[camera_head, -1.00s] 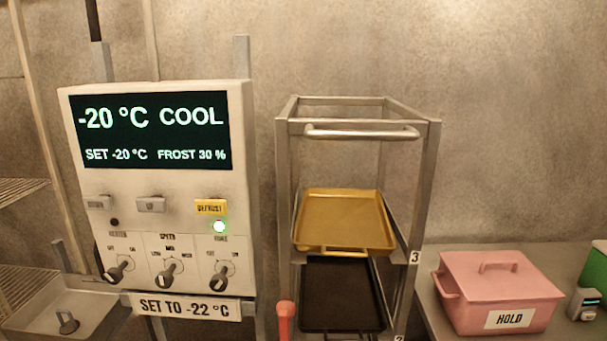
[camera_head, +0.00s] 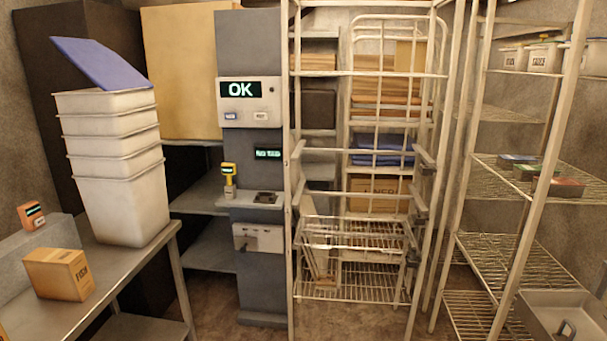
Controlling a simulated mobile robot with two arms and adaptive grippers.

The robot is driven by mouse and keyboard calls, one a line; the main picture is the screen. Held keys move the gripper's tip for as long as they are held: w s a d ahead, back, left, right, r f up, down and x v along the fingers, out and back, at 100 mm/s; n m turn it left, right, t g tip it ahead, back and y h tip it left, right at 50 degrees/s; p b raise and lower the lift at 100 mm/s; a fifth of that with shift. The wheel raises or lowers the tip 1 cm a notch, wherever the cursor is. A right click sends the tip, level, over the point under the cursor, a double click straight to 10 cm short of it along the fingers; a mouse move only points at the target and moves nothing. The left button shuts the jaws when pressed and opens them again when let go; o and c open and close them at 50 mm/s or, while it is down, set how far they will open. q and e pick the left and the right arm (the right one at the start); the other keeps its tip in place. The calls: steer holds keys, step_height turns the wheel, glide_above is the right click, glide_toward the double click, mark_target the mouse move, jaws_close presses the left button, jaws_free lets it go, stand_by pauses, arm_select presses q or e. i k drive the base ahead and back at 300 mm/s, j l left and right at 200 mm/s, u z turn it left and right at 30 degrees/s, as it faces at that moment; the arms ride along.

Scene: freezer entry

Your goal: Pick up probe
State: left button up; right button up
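A small yellow handheld device with a dark display (camera_head: 229,180) stands upright on the ledge of a grey column; it looks like a probe. A similar orange device (camera_head: 31,215) sits on a grey block at the far left. I cannot tell for sure which of them is the probe. The grey column (camera_head: 262,270) has an "OK" display near its top and a smaller green-lit display below. Neither of my grippers is in view.
A metal table (camera_head: 150,265) at the left holds stacked white bins (camera_head: 122,205) and a cardboard fish box (camera_head: 58,274). A wire rack (camera_head: 350,225) stands right of the column. Wire shelves (camera_head: 505,185) and a grey tray (camera_head: 575,305) are at the right.

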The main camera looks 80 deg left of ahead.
mark_target(229, 169)
steer(key=u, duration=3.25)
